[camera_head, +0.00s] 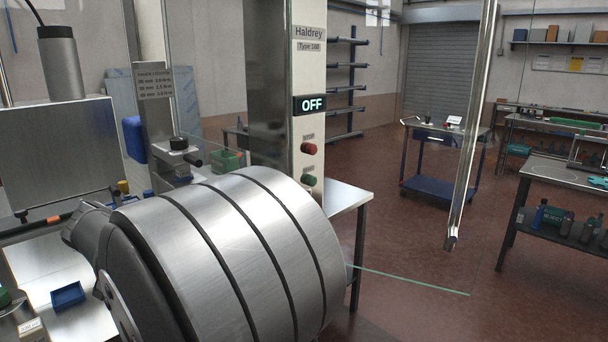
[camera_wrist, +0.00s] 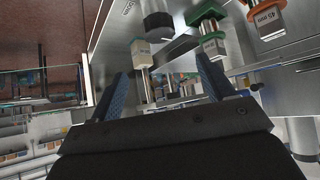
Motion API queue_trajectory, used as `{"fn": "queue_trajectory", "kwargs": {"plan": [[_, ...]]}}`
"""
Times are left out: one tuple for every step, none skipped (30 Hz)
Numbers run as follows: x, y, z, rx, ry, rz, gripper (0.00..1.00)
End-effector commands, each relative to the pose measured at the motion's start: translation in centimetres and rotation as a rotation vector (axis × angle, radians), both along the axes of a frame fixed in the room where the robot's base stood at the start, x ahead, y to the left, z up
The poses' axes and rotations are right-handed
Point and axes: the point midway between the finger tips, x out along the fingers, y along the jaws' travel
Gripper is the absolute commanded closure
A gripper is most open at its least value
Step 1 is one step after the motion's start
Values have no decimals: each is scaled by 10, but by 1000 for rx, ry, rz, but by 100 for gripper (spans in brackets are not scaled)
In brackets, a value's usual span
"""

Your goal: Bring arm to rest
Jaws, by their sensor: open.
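In the wrist view, my gripper (camera_wrist: 160,82) is open, with its two blue textured fingers apart and nothing held between them. Beyond the fingers are metal posts and a cream-coloured block (camera_wrist: 142,52), apart from the fingers as far as I can tell. In the head view, a large banded metal body that looks like part of my own arm fills the foreground. The gripper does not show there. A machine column (camera_head: 308,75) marked Haldrey carries a display (camera_head: 310,105) reading OFF, with a red button (camera_head: 310,149) and a green button (camera_head: 309,180) below.
Labelled tools with green and orange ends (camera_wrist: 212,45) sit near the gripper in the wrist view. A blue trolley (camera_head: 436,190) and a workbench (camera_head: 560,175) stand right. Open floor (camera_head: 400,240) lies between.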

Motion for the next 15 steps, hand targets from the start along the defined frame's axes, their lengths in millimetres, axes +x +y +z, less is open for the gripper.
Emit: {"fn": "queue_trajectory", "kwargs": {"plan": [[-8,0,9,3,-2,3,25],[-13,1,13,3,-2,3,25],[-18,0,19,3,-3,3,25],[-22,0,23,2,-2,2,25],[-14,-1,13,-4,3,-2,25],[-7,-1,6,-4,3,-2,25],[-3,-1,1,-4,4,-3,25],[2,-1,-3,-4,3,-4,25],[8,-1,-9,-4,3,-3,25],[12,0,-13,-4,3,-2,25],[16,0,-17,-4,2,-2,25],[22,0,-23,-4,2,-3,25],[27,0,-27,-4,2,-2,25],[31,0,-31,-4,2,-2,25],[36,0,-37,-4,2,-2,25]]}}
